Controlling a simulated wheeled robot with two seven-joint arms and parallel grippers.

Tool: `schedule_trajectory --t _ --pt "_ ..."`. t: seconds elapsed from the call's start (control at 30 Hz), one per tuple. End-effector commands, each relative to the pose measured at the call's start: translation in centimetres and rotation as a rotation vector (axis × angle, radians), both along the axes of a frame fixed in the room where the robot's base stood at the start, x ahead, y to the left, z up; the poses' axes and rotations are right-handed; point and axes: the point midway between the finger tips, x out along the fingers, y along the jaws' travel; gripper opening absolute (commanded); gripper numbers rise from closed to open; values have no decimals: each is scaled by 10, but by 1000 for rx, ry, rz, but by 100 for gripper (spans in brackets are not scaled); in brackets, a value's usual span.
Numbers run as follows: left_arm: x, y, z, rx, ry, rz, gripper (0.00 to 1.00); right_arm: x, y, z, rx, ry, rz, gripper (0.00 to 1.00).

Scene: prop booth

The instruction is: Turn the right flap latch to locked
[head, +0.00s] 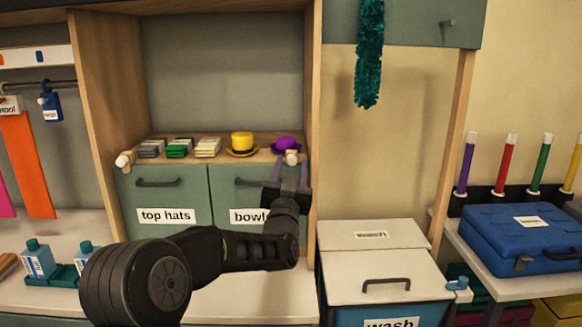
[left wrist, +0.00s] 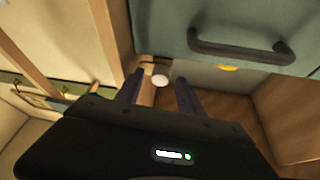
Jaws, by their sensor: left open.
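The right flap (head: 229,190) is a grey-green panel labelled "bowl…", its label partly covered by my arm. It looks closed. Its latch (head: 291,157) is a small pale knob at the flap's top right corner, beside the wooden post. My left gripper (head: 290,168) is open, with its two fingers on either side of the latch. In the left wrist view, the latch's round white end (left wrist: 161,80) shows between the spread fingers (left wrist: 160,88). I cannot tell whether they touch it, or which way the latch is turned. My right gripper is not in view.
The left flap (head: 143,202), labelled "top hats", has its own latch (head: 124,160). Above the flaps, a yellow hat (head: 242,142), a purple hat (head: 286,144) and small stacks (head: 180,148) sit on the shelf. A wash bin (head: 372,265) and a blue case (head: 520,238) stand to the right.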

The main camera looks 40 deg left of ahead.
Motion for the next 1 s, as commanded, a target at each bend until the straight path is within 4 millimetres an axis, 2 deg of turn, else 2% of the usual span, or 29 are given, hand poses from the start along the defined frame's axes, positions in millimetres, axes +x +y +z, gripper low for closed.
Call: schedule_trajectory --t 0.07,0.57,1.0 --pt "0 0 0 0 0 0 40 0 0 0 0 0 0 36" --pt "0 0 0 0 0 0 0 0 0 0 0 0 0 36" --pt "0 -1 0 1 1 -1 0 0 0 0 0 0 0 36"
